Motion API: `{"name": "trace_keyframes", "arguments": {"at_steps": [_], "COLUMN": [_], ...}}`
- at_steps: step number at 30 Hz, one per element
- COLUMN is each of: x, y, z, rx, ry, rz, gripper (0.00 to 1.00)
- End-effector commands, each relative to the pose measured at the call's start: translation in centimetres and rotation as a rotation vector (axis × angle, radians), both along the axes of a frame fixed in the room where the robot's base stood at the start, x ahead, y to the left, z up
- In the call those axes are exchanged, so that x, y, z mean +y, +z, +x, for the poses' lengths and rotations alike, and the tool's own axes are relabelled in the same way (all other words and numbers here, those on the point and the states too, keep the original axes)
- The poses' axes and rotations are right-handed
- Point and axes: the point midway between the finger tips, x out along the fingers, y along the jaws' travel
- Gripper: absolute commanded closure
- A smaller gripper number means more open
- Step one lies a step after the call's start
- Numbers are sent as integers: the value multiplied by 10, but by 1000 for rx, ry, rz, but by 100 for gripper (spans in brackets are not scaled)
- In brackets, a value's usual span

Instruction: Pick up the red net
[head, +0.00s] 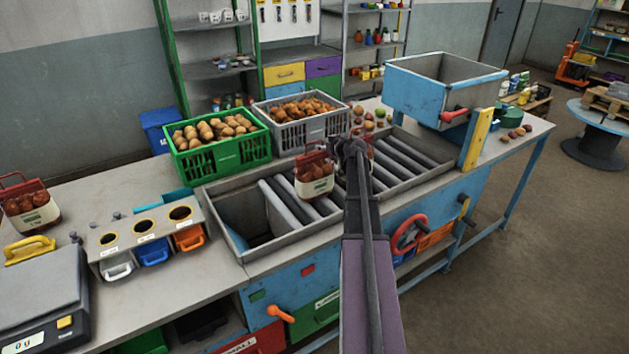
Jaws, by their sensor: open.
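A red net (315,176) filled with round produce, with a pale label band and a red top loop, stands on the grey rollers (278,206) in the middle of the bench. A similar red net (28,206) stands at the far left of the bench, partly cut off by the picture's edge. My gripper (350,150) is just right of the middle net, over the rollers, and looks empty. My arm hides part of the rollers, and the fingertips are small and dark. I cannot tell if they touch the net.
Green (222,148) and grey (300,122) crates of produce stand behind the rollers. A blue hopper (440,88) rises at the right. A scale (42,300), a yellow-handled tool (28,250) and a box with round holes (146,228) are at the left.

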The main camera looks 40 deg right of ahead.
Motion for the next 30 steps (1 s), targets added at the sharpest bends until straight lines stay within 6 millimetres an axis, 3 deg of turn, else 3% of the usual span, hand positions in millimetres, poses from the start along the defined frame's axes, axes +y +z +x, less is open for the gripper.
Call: {"name": "trace_keyframes", "arguments": {"at_steps": [4,20,21,26,30], "x": [-1,-1,-1,-1,-1], "y": [-4,-3,-3,-3,-3], "z": [9,9,9,9,9], "rx": [0,0,0,0,0], "ry": [-1,-1,-1,-1,-1], "rz": [0,0,0,0,0], "gripper": [49,49,52,99,100]}}
